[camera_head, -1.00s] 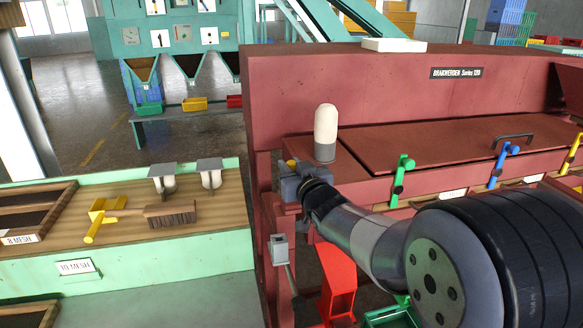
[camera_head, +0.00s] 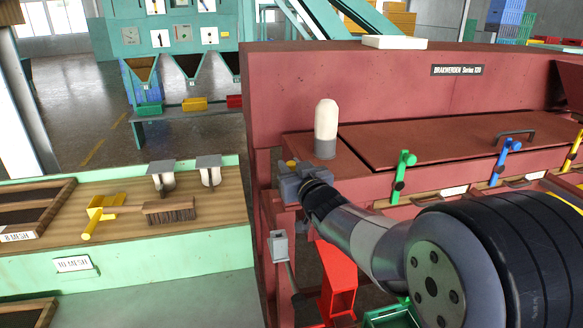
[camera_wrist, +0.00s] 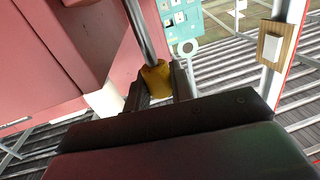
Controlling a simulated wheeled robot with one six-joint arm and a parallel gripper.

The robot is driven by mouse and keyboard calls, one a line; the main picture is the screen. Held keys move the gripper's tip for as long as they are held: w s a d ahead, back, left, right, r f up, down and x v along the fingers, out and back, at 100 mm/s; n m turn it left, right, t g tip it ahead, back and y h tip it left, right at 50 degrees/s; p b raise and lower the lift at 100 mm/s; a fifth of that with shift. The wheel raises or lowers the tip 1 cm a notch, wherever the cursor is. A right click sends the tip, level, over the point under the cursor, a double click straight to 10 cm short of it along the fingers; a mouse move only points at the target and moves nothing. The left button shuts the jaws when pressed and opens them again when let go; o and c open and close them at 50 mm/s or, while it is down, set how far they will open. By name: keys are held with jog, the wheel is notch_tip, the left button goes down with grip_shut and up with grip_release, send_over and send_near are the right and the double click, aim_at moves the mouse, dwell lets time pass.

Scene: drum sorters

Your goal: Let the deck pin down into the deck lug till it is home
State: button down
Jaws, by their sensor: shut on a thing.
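My gripper (camera_wrist: 160,85) is shut on the deck pin's yellow grip (camera_wrist: 157,80). The pin's grey shaft (camera_wrist: 138,30) runs from the grip to the top edge of the wrist view, and its end is out of sight. In the head view my gripper (camera_head: 303,178) is at the left end of the red machine, and a bit of the yellow grip (camera_head: 291,163) shows there. How deep the pin sits cannot be seen.
The red machine (camera_head: 350,95) stands close behind my gripper, with a white-domed lamp (camera_head: 326,130) beside it. Green (camera_head: 402,172) and blue (camera_head: 505,160) levers line its front. A bench at left holds a brush (camera_head: 170,211) and a yellow tool (camera_head: 100,218).

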jog(key=shift+f+b, duration=1.15)
jog(key=shift+f, duration=0.1)
jog(key=c, duration=1.1)
grip_release()
jog(key=shift+a+r, duration=0.1)
jog(key=shift+c, duration=0.2)
jog(key=shift+s+d, duration=0.25)
jog(key=shift+s, duration=0.3)
jog(key=b+v, duration=0.1)
jog(key=v, duration=0.8)
jog(key=shift+s, duration=0.4)
jog(key=shift+w+a, duration=0.1)
